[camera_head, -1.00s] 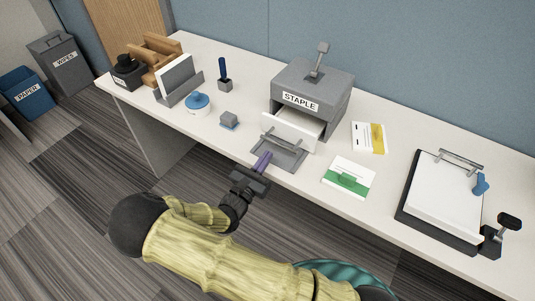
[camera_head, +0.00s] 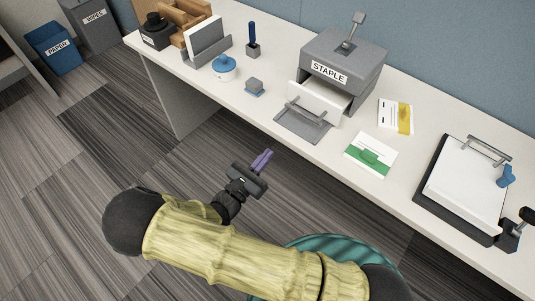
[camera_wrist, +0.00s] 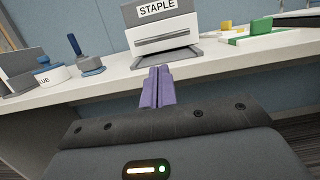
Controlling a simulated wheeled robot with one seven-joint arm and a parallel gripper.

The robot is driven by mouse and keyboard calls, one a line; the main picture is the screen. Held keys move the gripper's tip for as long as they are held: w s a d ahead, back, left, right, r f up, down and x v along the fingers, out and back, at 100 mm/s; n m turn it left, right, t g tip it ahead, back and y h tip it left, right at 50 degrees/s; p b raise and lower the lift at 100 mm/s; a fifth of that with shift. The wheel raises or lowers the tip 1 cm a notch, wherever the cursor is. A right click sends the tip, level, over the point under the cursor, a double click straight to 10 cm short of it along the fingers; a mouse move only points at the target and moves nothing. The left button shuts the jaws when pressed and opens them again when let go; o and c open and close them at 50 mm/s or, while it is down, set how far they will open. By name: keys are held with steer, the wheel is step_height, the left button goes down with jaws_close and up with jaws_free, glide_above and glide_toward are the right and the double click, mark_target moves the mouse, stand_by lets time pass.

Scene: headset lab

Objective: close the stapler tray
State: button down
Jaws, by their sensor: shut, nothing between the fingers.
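The grey stapler box (camera_head: 345,62), labelled STAPLE, stands at the back of the desk with a lever on top. Its white tray (camera_head: 318,103) is pulled out at the front, with a handle bar on its front face, above a grey base plate (camera_head: 303,126). In the wrist view the tray front (camera_wrist: 165,39) shows straight ahead below the label. My gripper (camera_head: 262,159) has its purple fingers together and empty. It is off the desk's front edge, in front of the tray and apart from it; its fingers also show in the wrist view (camera_wrist: 158,88).
Cards (camera_head: 371,154) and a clipboard (camera_head: 465,185) lie to the right of the stapler. A blue-lidded pot (camera_head: 223,68), a small grey block (camera_head: 255,86) and a pen stand (camera_head: 252,48) are to the left. The desk's front edge lies between my gripper and the tray.

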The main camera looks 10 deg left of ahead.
steer(key=s+d+r+m+g, duration=0.1)
steer(key=s+d+m+g, duration=0.1)
steer(key=d+m+g, duration=0.65)
steer(key=s+d+m+g, duration=0.2)
steer(key=d+m+g, duration=0.5)
steer(key=d+g, duration=0.25)
steer(key=s+d+r+m+t+y, duration=0.1)
steer(key=d+r+m+t+y, duration=0.2)
steer(key=r+m+y, duration=0.6)
steer(key=d+r+m, duration=0.1)
steer(key=d+m, duration=0.1)
steer(key=m, duration=0.3)
steer(key=shift+d+r+m+y, duration=0.15)
steer(key=shift+d+m+y, duration=0.2)
steer(key=shift+d+y, duration=0.05)
steer(key=shift+s, duration=0.1)
